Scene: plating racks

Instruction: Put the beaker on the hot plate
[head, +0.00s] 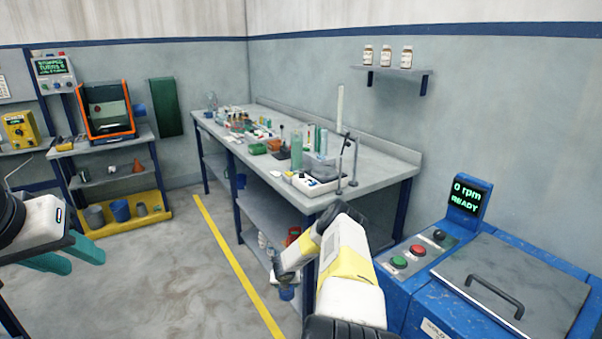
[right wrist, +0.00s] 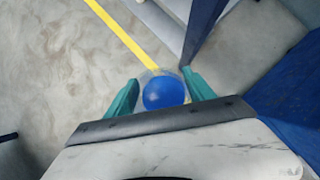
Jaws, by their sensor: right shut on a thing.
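A clear beaker with blue contents (right wrist: 165,93) sits between the teal fingers of my right gripper (right wrist: 160,97) in the right wrist view. The gripper is shut on it. In the head view the beaker (head: 287,294) hangs below the right gripper (head: 288,281), in front of the bench and below its top. A low white and dark device (head: 318,184) on the near end of the bench looks like the hot plate, but it is too small to be sure. My left gripper (head: 72,259) is at the left edge, its teal fingers apart and empty.
The long grey bench (head: 378,172) carries bottles, tubes and trays, crowded toward the back. A retort stand (head: 351,160) rises near its front end. A blue machine (head: 480,285) with a lid stands at the right. The floor left of the bench is clear.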

